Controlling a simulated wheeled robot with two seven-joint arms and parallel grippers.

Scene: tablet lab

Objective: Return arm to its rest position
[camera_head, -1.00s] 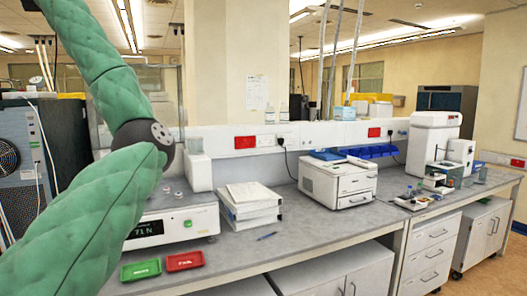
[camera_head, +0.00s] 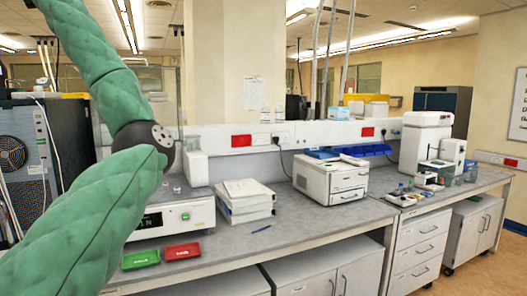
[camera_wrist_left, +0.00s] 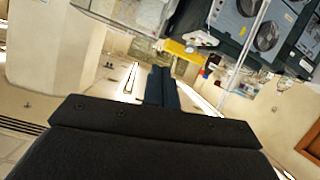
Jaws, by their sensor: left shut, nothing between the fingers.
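My left arm, in a green quilted cover, crosses the left side of the head view, bent at a dark joint. Its gripper is outside that view. In the left wrist view my left gripper (camera_wrist_left: 161,86) has its dark fingers together with nothing between them. It is up in the air, well away from any bench surface. My right arm and gripper are in neither view.
A grey bench (camera_head: 240,240) runs along the wall. A computer rack (camera_head: 25,160) stands at left.

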